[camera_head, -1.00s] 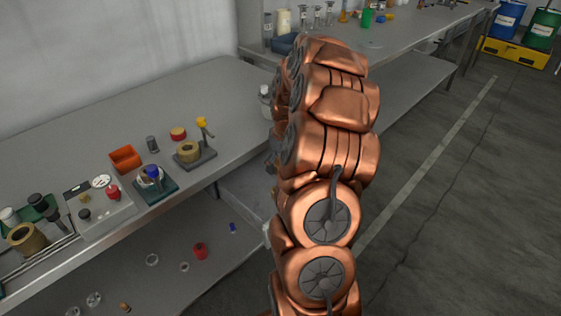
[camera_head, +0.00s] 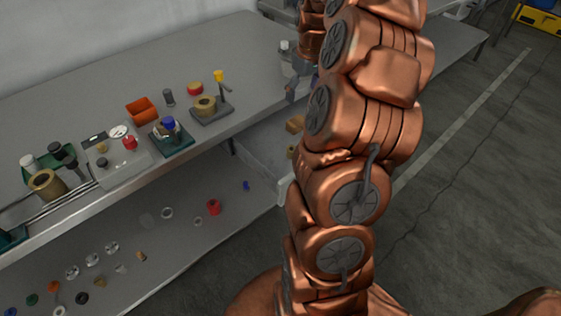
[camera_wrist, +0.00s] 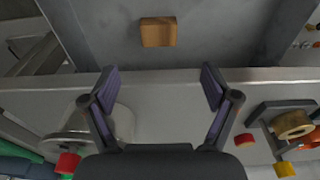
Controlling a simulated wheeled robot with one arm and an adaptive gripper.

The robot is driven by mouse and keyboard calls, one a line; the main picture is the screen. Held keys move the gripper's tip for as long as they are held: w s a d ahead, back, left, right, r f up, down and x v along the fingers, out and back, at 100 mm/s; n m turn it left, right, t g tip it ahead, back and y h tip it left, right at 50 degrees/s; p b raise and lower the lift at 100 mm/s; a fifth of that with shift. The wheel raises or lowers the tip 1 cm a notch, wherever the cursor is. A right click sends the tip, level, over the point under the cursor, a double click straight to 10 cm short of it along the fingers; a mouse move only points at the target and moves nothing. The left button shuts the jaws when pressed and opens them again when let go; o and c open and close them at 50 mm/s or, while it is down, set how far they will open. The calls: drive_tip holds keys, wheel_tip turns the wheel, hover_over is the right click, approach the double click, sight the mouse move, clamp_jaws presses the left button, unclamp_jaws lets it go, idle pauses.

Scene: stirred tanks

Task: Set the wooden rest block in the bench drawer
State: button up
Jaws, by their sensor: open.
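The wooden rest block (camera_wrist: 158,32) is a small tan block. It lies on the grey floor of the open bench drawer (camera_wrist: 215,35), apart from my fingers. In the head view a tan block (camera_head: 295,124) shows inside the drawer, whose pale side wall (camera_head: 262,168) stands out below the bench top. My gripper (camera_wrist: 158,85) is open and empty, with its fingertips over the bench's front edge, short of the block in the wrist view. My arm hides most of the gripper and part of the drawer in the head view.
The bench top (camera_head: 80,100) carries an orange tray (camera_head: 141,110), a stand with a tan ring (camera_head: 205,106) and a scale-like box (camera_head: 115,160). A white-capped bottle (camera_head: 285,50) stands near my arm. Loose small parts lie on the lower shelf (camera_head: 170,240).

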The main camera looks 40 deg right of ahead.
drive_tip(key=s+a+r+n+g, duration=0.1)
drive_tip(key=s+a, duration=0.2)
drive_tip(key=a, duration=0.8)
drive_tip(key=s+a+r, duration=0.2)
drive_tip(key=s+a, duration=0.1)
drive_tip(key=a, duration=0.9)
drive_tip(key=s+a+f+g, duration=0.1)
drive_tip(key=s+a+f, duration=0.1)
drive_tip(key=s+a, duration=0.3)
drive_tip(key=s+a+f+g, duration=0.1)
drive_tip(key=s+a, duration=0.5)
drive_tip(key=s, duration=0.8)
drive_tip(key=shift+s+a+f+m+g, duration=0.2)
drive_tip(key=shift+a+f+m+g, duration=0.1)
drive_tip(key=shift+f+m, duration=0.1)
wheel_tip(320, 180, up, 11)
drive_tip(key=p, duration=1)
drive_tip(key=shift+w+f, duration=0.15)
drive_tip(key=shift+f, duration=0.05)
